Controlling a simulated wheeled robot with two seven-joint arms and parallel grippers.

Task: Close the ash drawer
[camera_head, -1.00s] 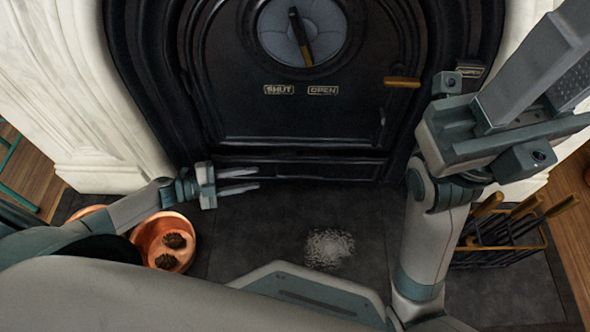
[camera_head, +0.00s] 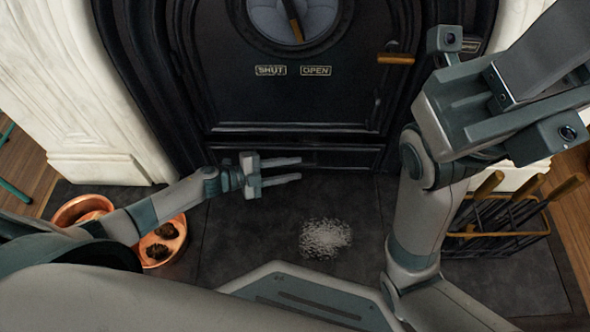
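The ash drawer (camera_head: 345,158) is the low, dark, wide panel at the foot of the black stove, below its door (camera_head: 290,105). It looks nearly flush with the stove front; I cannot tell how far it stands out. My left gripper (camera_head: 300,170) is in front of the drawer's left half, with its two fingers pointing right, apart and empty. It covers part of the drawer front, and I cannot tell whether it touches. My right gripper (camera_head: 540,60) is raised close to the camera at the upper right, partly cut off by the picture edge.
Copper pans (camera_head: 165,240) with dark lumps stand at the left. A pale ash patch (camera_head: 325,238) lies on the dark hearth (camera_head: 235,235). A black rack (camera_head: 500,225) with brass-handled tools stands at the right. The hearth before the drawer is otherwise clear.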

